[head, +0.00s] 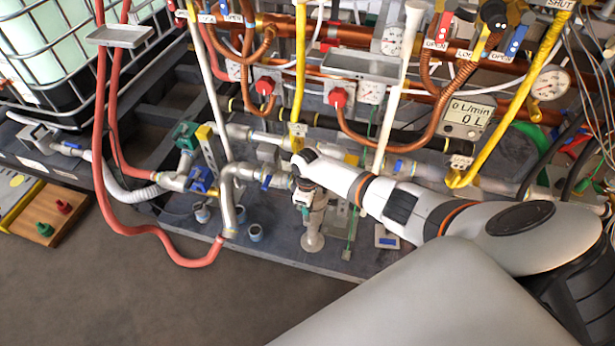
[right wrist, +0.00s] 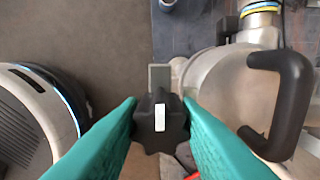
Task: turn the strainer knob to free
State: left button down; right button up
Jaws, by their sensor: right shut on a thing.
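The black lobed strainer knob (right wrist: 160,125) has a white mark that stands upright in the right wrist view. A grey tab (right wrist: 160,77) shows just above it. My right gripper (right wrist: 160,112) has its two teal fingers closed on the knob, one on each side. In the head view my right gripper (head: 303,208) points down among the pipes at the front of the rig, and I cannot make out the knob there. A silver metal body (right wrist: 225,85) lies beside the knob. My left gripper is not in view.
A black handle (right wrist: 280,100) stands close on the right in the right wrist view. In the head view, red hoses (head: 100,160), silver pipes (head: 228,195) and a flow meter (head: 466,117) crowd the rig. The floor (head: 120,275) in front is clear.

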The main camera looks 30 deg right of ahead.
jog(key=shift+n, duration=0.6)
jog(key=o, duration=1)
notch_tip(320, 180, up, 8)
jog(key=p, duration=0.8)
jog(key=shift+p, duration=0.4)
